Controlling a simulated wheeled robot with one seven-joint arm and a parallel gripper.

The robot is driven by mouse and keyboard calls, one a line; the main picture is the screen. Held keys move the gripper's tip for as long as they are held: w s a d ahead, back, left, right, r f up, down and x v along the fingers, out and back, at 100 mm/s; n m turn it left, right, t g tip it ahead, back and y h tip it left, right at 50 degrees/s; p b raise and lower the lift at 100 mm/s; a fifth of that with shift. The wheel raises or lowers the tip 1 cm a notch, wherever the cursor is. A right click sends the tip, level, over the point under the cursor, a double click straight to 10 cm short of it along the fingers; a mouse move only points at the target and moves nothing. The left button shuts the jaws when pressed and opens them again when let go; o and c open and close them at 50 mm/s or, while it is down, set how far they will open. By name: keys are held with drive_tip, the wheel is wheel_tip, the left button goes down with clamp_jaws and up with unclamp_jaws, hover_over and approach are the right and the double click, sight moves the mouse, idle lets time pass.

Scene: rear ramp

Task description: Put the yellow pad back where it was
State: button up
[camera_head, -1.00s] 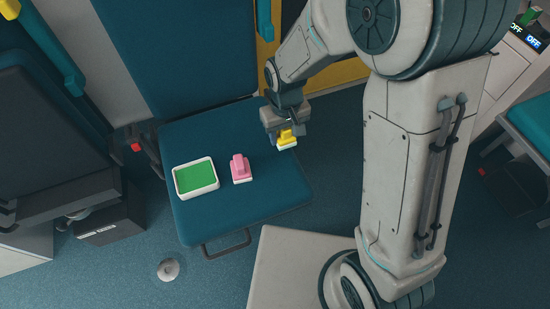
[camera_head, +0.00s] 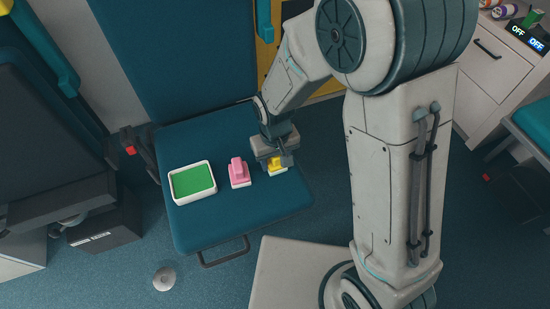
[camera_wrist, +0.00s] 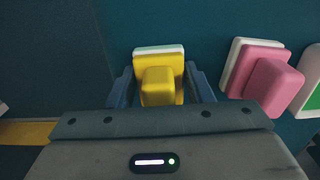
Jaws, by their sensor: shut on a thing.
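The yellow pad (camera_head: 277,168) has a yellow grip block on a yellow plate with a white base. My gripper (camera_head: 273,160) is shut on it, over the right part of the blue seat (camera_head: 200,233). In the wrist view, the yellow pad (camera_wrist: 158,85) sits between the two fingers of my gripper (camera_wrist: 162,88). The pad is at or just above the seat surface; I cannot tell whether it touches. The pink pad (camera_head: 238,171) stands on the seat just left of the yellow one, and also shows in the wrist view (camera_wrist: 262,78).
A white tray with a green inside (camera_head: 171,192) lies on the seat, left of the pink pad. The blue seat back (camera_head: 165,55) rises behind. A dark handle (camera_head: 225,255) is at the seat's front edge. The seat right of the yellow pad is clear.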

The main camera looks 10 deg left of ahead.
drive_tip(key=o, duration=0.9)
drive_tip(key=shift+o, duration=0.2)
wheel_tip(320, 180, up, 12)
drive_tip(key=p, duration=0.4)
drive_tip(key=shift+r+p, duration=0.15)
drive_tip(key=shift+p, duration=0.15)
drive_tip(key=s+d+r+m, duration=0.2)
drive_tip(key=d+r, duration=0.1)
drive_tip(key=d, duration=0.4)
drive_tip(key=s+d+r+m, duration=0.2)
drive_tip(key=d, duration=0.5)
drive_tip(key=s+d+r+m+t, duration=0.1)
drive_tip(key=s+d+r+m, duration=0.1)
drive_tip(key=d, duration=0.6)
drive_tip(key=shift+s+r, duration=0.55)
drive_tip(key=shift+r, duration=0.25)
drive_tip(key=shift+d, duration=0.1)
